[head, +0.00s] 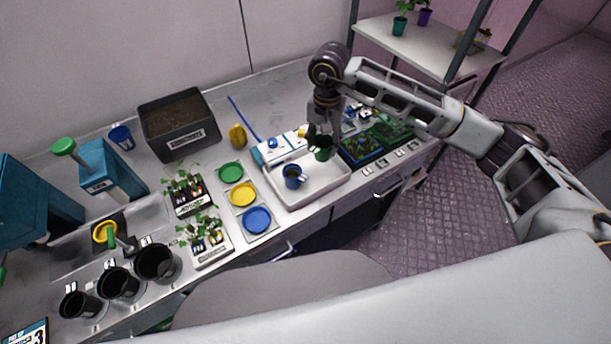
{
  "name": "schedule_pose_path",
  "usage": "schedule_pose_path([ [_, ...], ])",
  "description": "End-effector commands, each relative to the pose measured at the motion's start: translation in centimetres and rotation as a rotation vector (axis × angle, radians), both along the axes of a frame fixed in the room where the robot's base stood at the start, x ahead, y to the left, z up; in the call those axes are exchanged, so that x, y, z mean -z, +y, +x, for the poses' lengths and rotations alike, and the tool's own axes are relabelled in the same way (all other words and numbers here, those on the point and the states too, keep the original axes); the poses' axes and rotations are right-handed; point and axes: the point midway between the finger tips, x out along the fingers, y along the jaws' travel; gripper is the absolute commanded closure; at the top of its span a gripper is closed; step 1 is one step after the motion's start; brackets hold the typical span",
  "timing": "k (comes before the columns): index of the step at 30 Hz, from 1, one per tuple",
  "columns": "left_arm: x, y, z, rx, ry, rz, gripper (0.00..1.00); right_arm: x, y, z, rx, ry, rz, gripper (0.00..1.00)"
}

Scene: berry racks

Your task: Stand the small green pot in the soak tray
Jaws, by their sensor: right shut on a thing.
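The small green pot (323,154) is dark green and about upright at the far right part of the white soak tray (305,194). My right gripper (322,136) reaches down from above and is shut on the pot. I cannot tell whether the pot's base touches the tray floor. A blue pot (293,177) stands in the left part of the same tray. My left gripper is not in view.
Behind the tray is a white box (281,148) with a blue knob. Seedling trays (372,148) lie to its right. Green, yellow and blue discs (243,194) lie to its left. Black pots (157,263) stand at the front left, and a soil bin (180,125) at the back.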

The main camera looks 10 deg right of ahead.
Motion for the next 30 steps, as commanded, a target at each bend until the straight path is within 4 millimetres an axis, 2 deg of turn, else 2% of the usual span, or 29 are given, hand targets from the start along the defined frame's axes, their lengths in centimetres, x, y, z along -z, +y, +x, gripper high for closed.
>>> schedule_pose_path([
  [30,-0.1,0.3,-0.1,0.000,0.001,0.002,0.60,-1.3,1.1,0.4,0.826,-0.001,0.004,0.74],
])
